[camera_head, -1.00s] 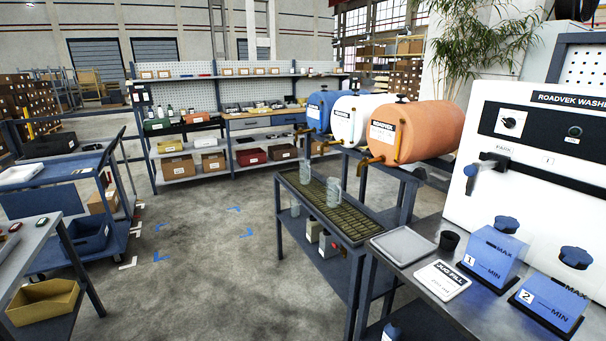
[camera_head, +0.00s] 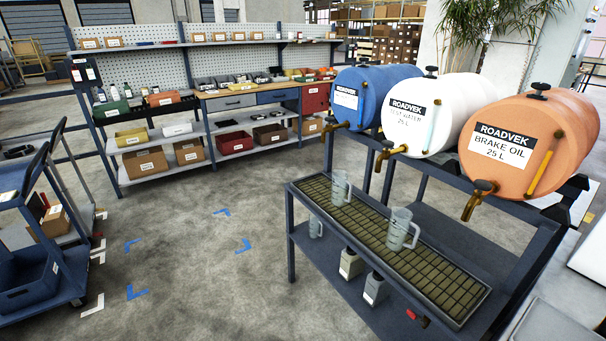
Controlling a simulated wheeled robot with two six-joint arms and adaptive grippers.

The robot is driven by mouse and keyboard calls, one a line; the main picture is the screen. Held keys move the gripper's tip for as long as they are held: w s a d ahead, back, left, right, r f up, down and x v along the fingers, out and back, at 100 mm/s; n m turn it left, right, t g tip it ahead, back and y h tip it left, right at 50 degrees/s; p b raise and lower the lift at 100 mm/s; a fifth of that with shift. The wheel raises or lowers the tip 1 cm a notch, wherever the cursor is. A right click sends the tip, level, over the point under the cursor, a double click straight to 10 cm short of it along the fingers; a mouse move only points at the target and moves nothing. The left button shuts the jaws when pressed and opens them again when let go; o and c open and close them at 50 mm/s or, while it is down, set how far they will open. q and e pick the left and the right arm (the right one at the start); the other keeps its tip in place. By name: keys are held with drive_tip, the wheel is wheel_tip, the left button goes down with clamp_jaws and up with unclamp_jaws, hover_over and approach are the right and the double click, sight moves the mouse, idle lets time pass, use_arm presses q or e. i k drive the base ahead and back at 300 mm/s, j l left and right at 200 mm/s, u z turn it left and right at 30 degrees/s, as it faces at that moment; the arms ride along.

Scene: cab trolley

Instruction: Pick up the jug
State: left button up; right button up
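Two clear jugs with handles stand upright on the slatted drip tray (camera_head: 440,275) of the dispensing stand. The nearer jug (camera_head: 398,230) is by the middle of the tray, left of the orange barrel's tap. The farther jug (camera_head: 339,188) stands toward the tray's far end, below the blue barrel's tap. A third clear vessel (camera_head: 315,228), perhaps another jug, is partly hidden on the shelf under the tray. Neither of my grippers shows in the head view.
Blue (camera_head: 370,98), white (camera_head: 425,112) and orange (camera_head: 530,145) barrels with brass taps lie above and behind the tray. A blue trolley (camera_head: 45,270) stands at left. A workbench (camera_head: 255,98) is at the back. The floor between is clear. A counter edge is at lower right.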

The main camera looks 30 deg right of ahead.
sight(340, 181)
drive_tip(key=i+j+z, duration=0.1)
drive_tip(key=i+z, duration=0.35)
drive_tip(key=i+j+z, duration=0.4)
drive_tip(key=i, duration=0.15)
drive_tip(key=i+j+z, duration=0.3)
drive_tip(key=i+z, duration=0.15)
